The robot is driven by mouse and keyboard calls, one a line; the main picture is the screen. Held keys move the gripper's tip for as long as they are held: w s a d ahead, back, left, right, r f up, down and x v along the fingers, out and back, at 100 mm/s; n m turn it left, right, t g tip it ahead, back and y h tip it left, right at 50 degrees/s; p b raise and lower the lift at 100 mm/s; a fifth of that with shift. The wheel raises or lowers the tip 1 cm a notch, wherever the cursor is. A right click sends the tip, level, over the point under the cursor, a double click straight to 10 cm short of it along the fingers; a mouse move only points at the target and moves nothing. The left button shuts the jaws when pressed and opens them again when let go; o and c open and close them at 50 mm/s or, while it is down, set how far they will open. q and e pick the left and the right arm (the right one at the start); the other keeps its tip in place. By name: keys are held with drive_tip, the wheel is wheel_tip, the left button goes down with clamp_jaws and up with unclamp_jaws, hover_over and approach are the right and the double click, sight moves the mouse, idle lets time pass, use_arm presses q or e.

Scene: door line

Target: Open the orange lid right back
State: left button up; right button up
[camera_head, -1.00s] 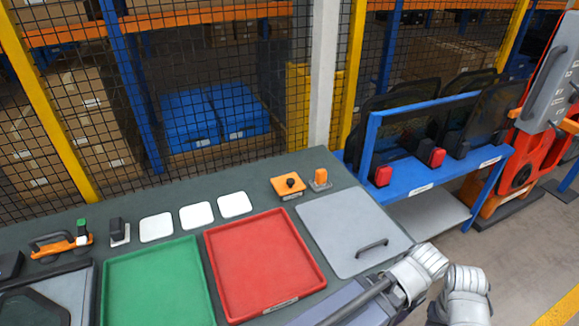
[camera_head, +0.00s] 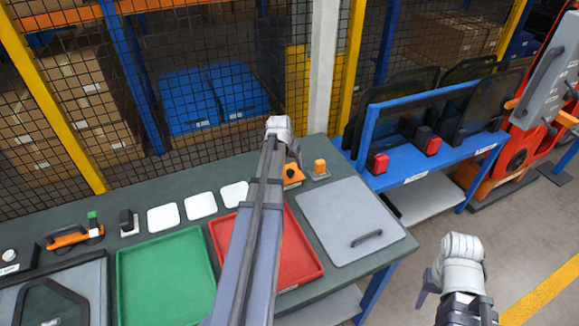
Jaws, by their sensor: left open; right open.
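A flat orange piece with a dark knob (camera_head: 291,181) lies at the back of the bench, partly hidden by my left arm. A small upright orange block on a grey plate (camera_head: 320,166) stands just right of it. I cannot tell which of them is the lid; neither looks swung open. My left gripper (camera_head: 295,158) is open, hanging from the white wrist just above and behind the knobbed orange piece; contact cannot be made out. My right gripper (camera_head: 424,287) is open and empty over the floor, right of the bench.
A red tray (camera_head: 304,262), a green tray (camera_head: 165,285) and a grey panel with a handle (camera_head: 345,215) lie on the bench. Several white squares (camera_head: 200,205) line the back. A blue rack (camera_head: 420,170) stands right; mesh fencing is behind.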

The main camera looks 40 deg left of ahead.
sight(290, 171)
use_arm(q)
drive_tip(key=shift+s+a+r, duration=0.1)
drive_tip(key=shift+a, duration=0.65)
drive_tip(key=b+x, duration=0.7)
drive_tip(key=x, duration=0.1)
drive_tip(key=shift+r, duration=0.1)
drive_tip(key=shift+c, duration=0.4)
clamp_jaws()
idle(0.5)
